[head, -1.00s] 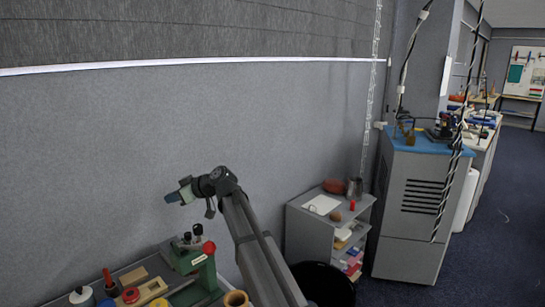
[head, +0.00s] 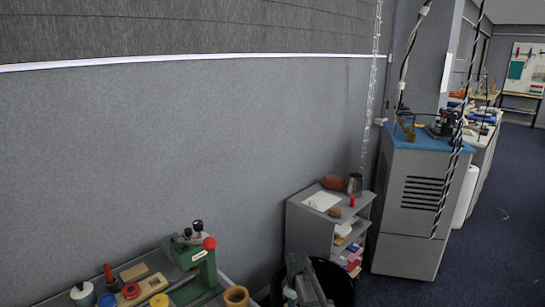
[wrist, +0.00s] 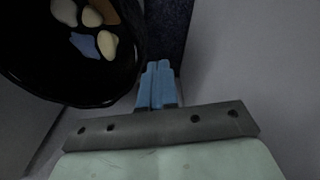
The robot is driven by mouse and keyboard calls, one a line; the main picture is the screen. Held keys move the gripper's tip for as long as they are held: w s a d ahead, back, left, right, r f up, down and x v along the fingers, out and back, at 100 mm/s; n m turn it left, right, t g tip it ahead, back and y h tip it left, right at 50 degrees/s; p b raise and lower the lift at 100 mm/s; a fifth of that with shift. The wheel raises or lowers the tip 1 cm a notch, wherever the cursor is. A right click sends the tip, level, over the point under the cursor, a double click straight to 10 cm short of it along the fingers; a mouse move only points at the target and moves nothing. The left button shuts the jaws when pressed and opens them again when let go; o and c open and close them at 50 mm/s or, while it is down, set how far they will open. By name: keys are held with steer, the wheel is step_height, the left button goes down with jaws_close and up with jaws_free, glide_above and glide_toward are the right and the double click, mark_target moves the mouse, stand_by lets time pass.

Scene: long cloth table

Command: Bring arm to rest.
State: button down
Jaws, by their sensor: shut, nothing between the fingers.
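My gripper (wrist: 157,68) shows in the wrist view as two blue fingers pressed together, with nothing between them. It points down beside a black bin, whose inside wall (wrist: 60,92) shows at the upper left. In the head view my folded arm is low at the bottom edge, in front of the black bin (head: 338,283). The fingers cannot be made out clearly there.
Several pale lumps and a blue-grey piece (wrist: 86,45) lie in the bin. A green press (head: 196,262) stands on the table at the lower left, near a tan ring (head: 236,297). A grey shelf (head: 310,225) and a cabinet (head: 408,210) stand behind.

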steer(key=s+d+f+m+g, duration=0.2)
steer(key=s+d+f+m, duration=0.15)
steer(key=s+f, duration=0.65)
steer(key=s+d+f+m+g, duration=0.2)
steer(key=s+d+f, duration=0.35)
steer(key=s, duration=0.75)
steer(key=s+f+m+g, duration=0.1)
steer(key=s+f+m, duration=0.2)
steer(key=s, duration=1)
steer(key=s+f+m+g, duration=0.2)
steer(key=s+f+m, duration=0.1)
steer(key=s, duration=1.1)
steer(key=shift+d+f+h, duration=0.3)
steer(key=shift+d+f, duration=0.05)
steer(key=shift+f, duration=0.55)
steer(key=shift+m, duration=0.25)
